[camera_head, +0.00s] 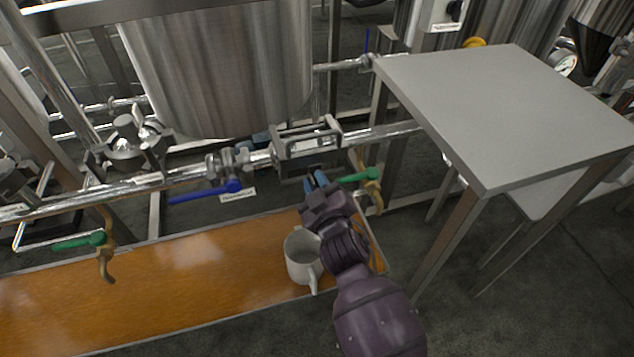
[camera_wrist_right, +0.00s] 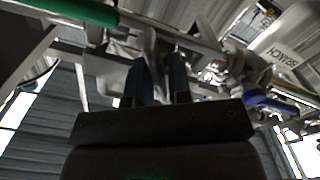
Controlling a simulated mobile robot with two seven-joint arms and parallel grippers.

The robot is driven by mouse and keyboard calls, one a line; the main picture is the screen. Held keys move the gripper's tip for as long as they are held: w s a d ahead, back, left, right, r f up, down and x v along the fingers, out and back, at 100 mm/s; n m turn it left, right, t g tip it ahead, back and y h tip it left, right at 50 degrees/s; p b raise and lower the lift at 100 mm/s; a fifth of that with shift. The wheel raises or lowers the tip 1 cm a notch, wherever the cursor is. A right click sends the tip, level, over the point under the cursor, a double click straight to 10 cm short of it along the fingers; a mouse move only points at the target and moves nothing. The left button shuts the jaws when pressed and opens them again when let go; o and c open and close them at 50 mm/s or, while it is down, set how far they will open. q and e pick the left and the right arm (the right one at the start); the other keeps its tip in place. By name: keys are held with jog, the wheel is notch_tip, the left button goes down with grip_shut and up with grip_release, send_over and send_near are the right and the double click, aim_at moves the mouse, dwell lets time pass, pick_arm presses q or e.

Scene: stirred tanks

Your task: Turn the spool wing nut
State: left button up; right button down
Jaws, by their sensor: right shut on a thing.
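The spool (camera_head: 306,142), a grey framed piece with a window, sits in the steel pipe line in the head view. My right gripper (camera_head: 321,180) reaches up from below, its blue fingertips just under the spool's right part. In the right wrist view its two dark blue fingers (camera_wrist_right: 161,65) are close together with a pale grey metal piece (camera_wrist_right: 152,45) between them. This appears to be the wing nut; its full shape is hidden by the fingers. In the head view I cannot make the wing nut out. My left gripper is not in view.
A green valve handle (camera_head: 357,177) is just right of my fingers, and a blue handle (camera_head: 205,192) is to their left. A white mug (camera_head: 301,257) stands on the orange-brown bench (camera_head: 190,285) beside my wrist. A grey table (camera_head: 505,105) is at the right.

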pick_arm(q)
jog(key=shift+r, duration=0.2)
pick_arm(e)
jog(key=shift+r, duration=0.1)
jog(key=shift+m, duration=0.4)
jog(key=shift+w+r+m+p, duration=0.1)
jog(key=shift+r+m+p, duration=0.05)
jog(key=shift+m+p, duration=0.45)
jog(key=m, duration=0.1)
jog(key=m+p, duration=0.1)
jog(key=shift+d+m, duration=0.2)
jog(key=shift+m, duration=0.1)
jog(key=shift+m+p, duration=0.45)
jog(key=shift+m, duration=0.25)
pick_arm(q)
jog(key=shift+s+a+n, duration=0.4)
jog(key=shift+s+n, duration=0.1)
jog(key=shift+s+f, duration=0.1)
pick_arm(e)
jog(key=shift+d+f+m, duration=0.1)
jog(key=shift+f+m, duration=0.15)
jog(key=shift+m, duration=0.05)
jog(key=c, duration=1.1)
grip_release()
jog(key=shift+c, duration=0.2)
